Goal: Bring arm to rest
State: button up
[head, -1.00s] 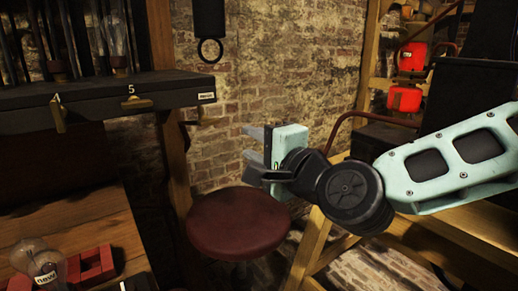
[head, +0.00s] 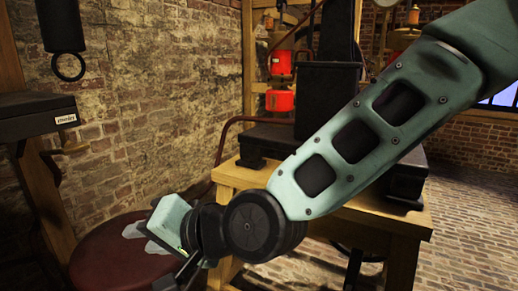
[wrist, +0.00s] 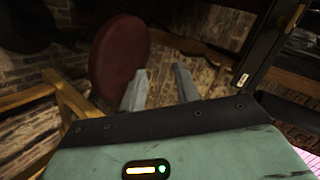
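My gripper (head: 142,238) is at the lower left of the head view, at the end of my pale green arm. Its two grey fingers show in front of the dark red round stool seat (head: 100,262). In the wrist view my gripper (wrist: 160,76) has its fingers apart, with nothing between them. The stool seat (wrist: 117,56) is beyond the fingers there, and I cannot tell how far. The arm hides part of the wooden bench behind it.
A wooden bench (head: 400,222) with black equipment stands behind my arm. Red lanterns (head: 280,100) are farther back. A black shelf (head: 35,118) with a label juts in at the left, near a brick wall (head: 150,90). Brick floor (head: 470,240) is clear at the right.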

jog(key=s+d+f+n+g+h, duration=0.15)
jog(key=s+d+h, duration=0.25)
jog(key=d, duration=0.7)
jog(key=s+d+f+n+g+h, duration=0.1)
jog(key=s+d+f+n+h, duration=0.25)
jog(key=d, duration=0.75)
jog(key=s+d+f+n+g+h, duration=0.2)
jog(key=s+d+h, duration=0.25)
jog(key=d, duration=0.65)
notch_tip(320, 180, up, 15)
jog(key=p, duration=1.4)
jog(key=shift+w+a+f+p, duration=0.2)
jog(key=shift+w+a+p, duration=0.1)
jog(key=shift+a, duration=0.1)
jog(key=shift+t, duration=0.25)
